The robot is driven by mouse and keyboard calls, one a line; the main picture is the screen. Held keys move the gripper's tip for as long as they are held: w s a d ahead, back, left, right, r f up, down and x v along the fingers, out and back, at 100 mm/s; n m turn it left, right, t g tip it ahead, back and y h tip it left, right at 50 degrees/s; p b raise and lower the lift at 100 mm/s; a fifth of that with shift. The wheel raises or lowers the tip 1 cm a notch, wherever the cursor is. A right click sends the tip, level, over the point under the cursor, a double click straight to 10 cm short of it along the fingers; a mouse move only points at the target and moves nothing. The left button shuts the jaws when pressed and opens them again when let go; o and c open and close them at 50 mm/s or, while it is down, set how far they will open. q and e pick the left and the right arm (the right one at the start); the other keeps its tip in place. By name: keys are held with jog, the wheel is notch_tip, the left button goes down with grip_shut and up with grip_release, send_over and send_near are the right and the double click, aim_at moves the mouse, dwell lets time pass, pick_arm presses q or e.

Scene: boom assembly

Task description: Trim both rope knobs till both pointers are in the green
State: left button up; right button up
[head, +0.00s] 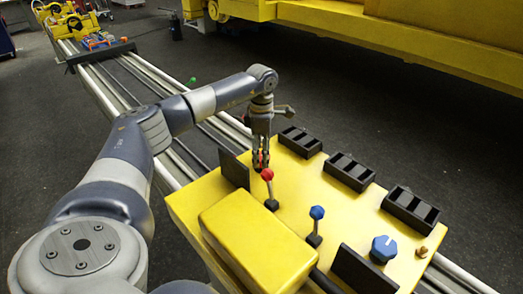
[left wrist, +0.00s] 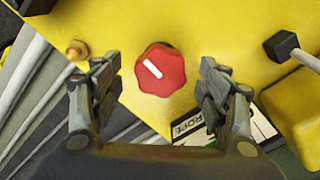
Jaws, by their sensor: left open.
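The red rope knob (left wrist: 160,71) has a lobed rim and a white mark slanting from upper left to lower right. It sits on the yellow console (head: 335,225). My left gripper (left wrist: 161,88) is open, with its fingers on either side of the knob and gaps showing. In the head view my left gripper (head: 260,164) points down at the console's far left and mostly hides this knob. A blue knob (head: 383,249) with a light mark sits at the near right. A plate lettered ROPE (left wrist: 205,139) is partly hidden by my right-hand finger; no pointer shows. My right gripper is out of view.
A red-topped lever (head: 268,175) stands close to my left gripper, and a blue-topped lever (head: 316,213) stands farther right. Upright black plates (head: 235,169) (head: 362,272) and a raised yellow box (head: 258,240) rise from the console. Several black blocks line its far edge.

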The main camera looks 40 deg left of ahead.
aim_at(261, 156)
pick_arm(q)
jog(key=shift+f, duration=0.25)
jog(key=c, duration=1.1)
jog(key=shift+n+p, duration=0.35)
jog(key=shift+n, duration=1.65)
jog(key=o, duration=1.1)
notch_tip(261, 156, up, 12)
